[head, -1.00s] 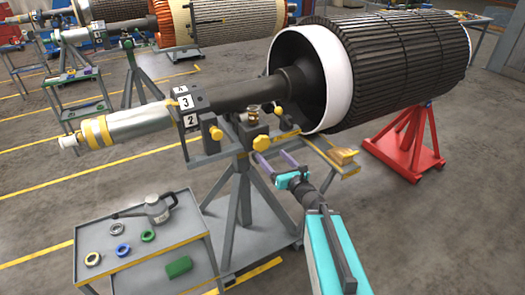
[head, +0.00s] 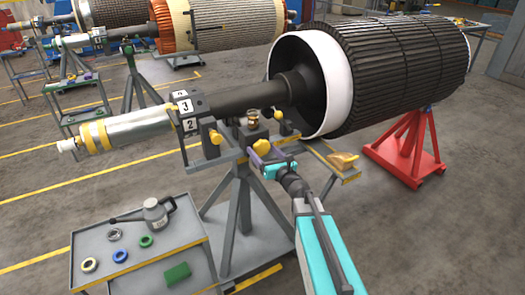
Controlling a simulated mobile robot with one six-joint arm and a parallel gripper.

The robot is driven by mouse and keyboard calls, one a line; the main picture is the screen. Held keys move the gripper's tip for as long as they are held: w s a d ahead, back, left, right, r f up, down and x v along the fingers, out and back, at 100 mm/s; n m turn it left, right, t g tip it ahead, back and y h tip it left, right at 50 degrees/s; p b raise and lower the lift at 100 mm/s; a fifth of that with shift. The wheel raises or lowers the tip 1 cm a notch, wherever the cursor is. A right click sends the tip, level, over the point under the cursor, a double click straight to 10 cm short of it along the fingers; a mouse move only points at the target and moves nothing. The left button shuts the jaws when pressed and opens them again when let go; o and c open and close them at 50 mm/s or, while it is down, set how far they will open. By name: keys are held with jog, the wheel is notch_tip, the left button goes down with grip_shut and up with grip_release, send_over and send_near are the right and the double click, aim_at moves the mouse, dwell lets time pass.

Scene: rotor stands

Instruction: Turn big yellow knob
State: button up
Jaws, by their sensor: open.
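My gripper is open. Another yellow knob (head: 215,137) sticks out to the left, below the number plates.
The rotor shaft (head: 240,100) runs above the stand into the big ribbed rotor (head: 400,70). A small brass-coloured cup (head: 252,116) stands just above the knob. A grey cart (head: 185,232) with an oil can (head: 158,214) and rings is at lower left. A red stand (head: 405,150) is at right.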

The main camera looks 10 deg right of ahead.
jog(key=shift+w+a, duration=0.1)
jog(key=shift+w, duration=0.15)
jog(key=c, duration=1.1)
jog(key=shift+o, duration=0.2)
jog(key=shift+f+n+b, duration=0.2)
jog(key=shift+n+b, duration=0.4)
jog(key=shift+b, duration=0.65)
jog(key=n+b, duration=0.2)
jog(key=b, duration=0.1)
jog(key=n+b, duration=0.5)
jog(key=b, duration=0.2)
jog(key=shift+d+b, duration=0.2)
jog(key=shift+b, duration=0.1)
jog(key=n+b, duration=0.6)
jog(key=b, duration=0.1)
jog(key=shift+w, duration=0.1)
jog(key=n+b, duration=0.1)
jog(key=b, duration=0.1)
jog(key=n+b, duration=0.2)
jog(key=shift+r+n, duration=0.3)
jog(key=shift+r, duration=0.05)
